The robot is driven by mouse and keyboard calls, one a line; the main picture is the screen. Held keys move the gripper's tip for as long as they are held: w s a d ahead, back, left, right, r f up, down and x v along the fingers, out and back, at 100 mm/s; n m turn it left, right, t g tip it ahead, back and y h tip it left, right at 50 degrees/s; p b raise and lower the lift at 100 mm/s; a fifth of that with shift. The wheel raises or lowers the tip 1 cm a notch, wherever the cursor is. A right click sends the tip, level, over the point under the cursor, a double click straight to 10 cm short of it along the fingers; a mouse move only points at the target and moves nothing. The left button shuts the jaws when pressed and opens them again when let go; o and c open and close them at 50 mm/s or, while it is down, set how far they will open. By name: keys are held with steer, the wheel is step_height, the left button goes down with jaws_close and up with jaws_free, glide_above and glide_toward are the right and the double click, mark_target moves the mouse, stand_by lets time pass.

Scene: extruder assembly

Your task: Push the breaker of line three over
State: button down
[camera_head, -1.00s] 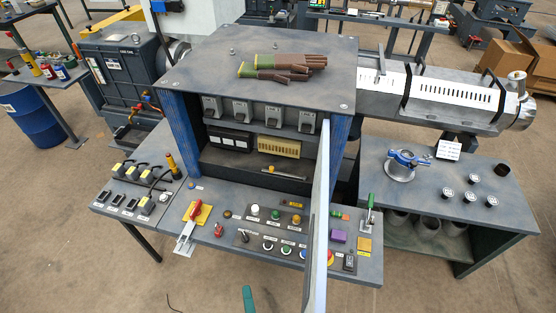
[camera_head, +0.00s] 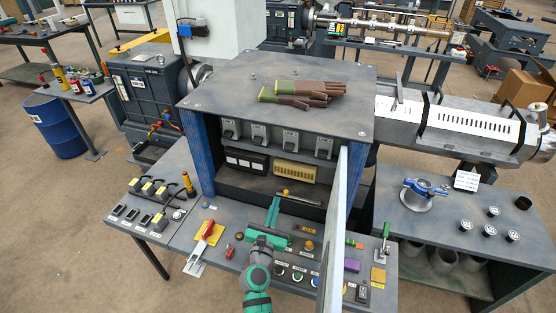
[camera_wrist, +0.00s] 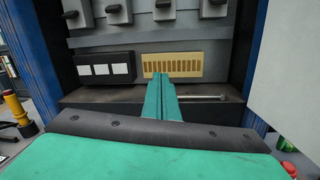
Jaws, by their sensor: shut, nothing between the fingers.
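A row of several grey breakers with dark levers sits high on the back panel of the open cabinet (camera_head: 275,71). The third breaker from the left (camera_head: 291,140) also shows at the top of the wrist view (camera_wrist: 163,9); its line label is not readable. My gripper (camera_head: 274,203) is green, shut and empty, in front of the cabinet opening above the control desk. In the wrist view its fingers (camera_wrist: 161,80) point into the cabinet, below the breakers, with the tips overlapping the yellow slotted block (camera_wrist: 185,66). It appears apart from the breakers.
The cabinet door (camera_head: 335,225) stands open, just right of my gripper. A black block with white labels (camera_head: 246,161) is left of the yellow one. Gloves (camera_head: 300,93) lie on the cabinet top. The control desk (camera_head: 225,248) below carries buttons and levers.

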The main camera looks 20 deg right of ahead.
steer(key=n+h, duration=0.1)
steer(key=h, duration=0.1)
glide_toward(290, 155)
steer(key=r+v, duration=0.1)
steer(key=v, duration=0.3)
steer(key=shift+d+f, duration=0.1)
steer(key=shift+f, duration=0.2)
steer(key=x, duration=1)
steer(key=r, duration=0.1)
steer(key=s+r, duration=0.1)
steer(key=r, duration=0.1)
steer(key=shift+s+a+r, duration=0.2)
steer(key=shift+s+a, duration=0.1)
steer(key=shift+a, duration=0.1)
